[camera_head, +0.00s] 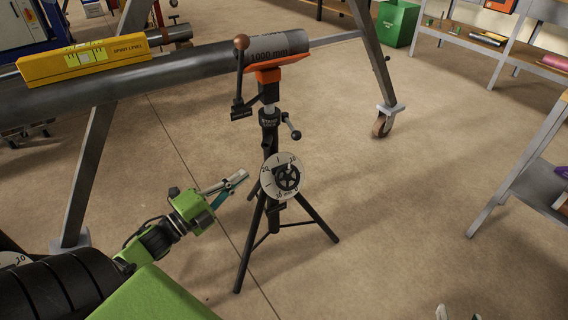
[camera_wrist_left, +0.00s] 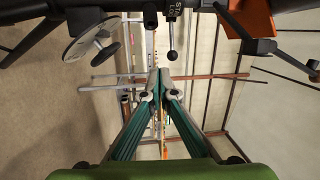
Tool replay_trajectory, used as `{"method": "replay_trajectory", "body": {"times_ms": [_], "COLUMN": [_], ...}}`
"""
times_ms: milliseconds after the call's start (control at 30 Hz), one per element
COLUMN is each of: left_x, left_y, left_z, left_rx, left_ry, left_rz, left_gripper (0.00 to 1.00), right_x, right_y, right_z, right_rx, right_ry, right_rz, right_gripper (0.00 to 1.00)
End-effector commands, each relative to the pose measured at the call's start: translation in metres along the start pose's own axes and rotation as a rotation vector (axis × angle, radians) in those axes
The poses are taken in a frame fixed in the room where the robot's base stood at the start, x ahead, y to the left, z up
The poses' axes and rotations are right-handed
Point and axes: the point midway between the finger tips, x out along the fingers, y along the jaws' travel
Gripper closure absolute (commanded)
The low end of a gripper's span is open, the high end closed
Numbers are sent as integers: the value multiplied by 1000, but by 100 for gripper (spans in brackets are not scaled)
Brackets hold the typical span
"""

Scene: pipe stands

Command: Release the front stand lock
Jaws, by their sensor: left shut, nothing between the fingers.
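The front stand (camera_head: 268,150) is a black tripod with an orange cradle (camera_head: 268,76) under a grey pipe (camera_head: 200,60). Its collar, marked with stand lock lettering, carries a short lever with a dark ball knob (camera_head: 294,134). In the left wrist view the ball knob (camera_wrist_left: 172,56) shows just beyond my fingertips, apart from them. My left gripper (camera_head: 243,175) is shut and empty, left of the stand and lower than the lever. Its fingertips meet in the left wrist view (camera_wrist_left: 160,78). Small pale and green parts at the head view's bottom edge may be my right gripper (camera_head: 456,314).
A round dial with a handwheel (camera_head: 283,176) sits on the stand below the lever. A longer lever with a brown ball (camera_head: 240,42) rises at the cradle. A yellow spirit level (camera_head: 85,60) rests on the pipe. Grey shelving (camera_head: 540,185) stands right; the floor between is clear.

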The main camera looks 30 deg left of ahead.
Motion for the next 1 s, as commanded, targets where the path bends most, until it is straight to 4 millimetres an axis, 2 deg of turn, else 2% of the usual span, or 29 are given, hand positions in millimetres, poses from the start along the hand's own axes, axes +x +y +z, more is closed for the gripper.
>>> {"method": "replay_trajectory", "body": {"times_ms": [100, 200, 567, 767, 1000], "left_x": [3, 5, 8, 31, 76], "left_y": [-13, -20, -21, -22, -24], "left_z": [-13, -17, -17, -19, -22], "left_rx": [60, 77, 75, 75, 76], "left_ry": [55, 71, 70, 72, 71], "left_rz": [-42, -56, -56, -60, -60], "left_gripper": [100, 100, 100, 100, 100], "right_x": [-10, -14, -14, -12, -20], "right_y": [0, 0, 0, -4, -10], "right_z": [-12, -18, -22, -45, -95], "right_rx": [0, 0, 0, 0, 2], "right_ry": [40, 51, 61, 171, 406], "right_rz": [0, 0, 0, -7, -21], "right_gripper": [60, 60, 60, 60, 60]}}
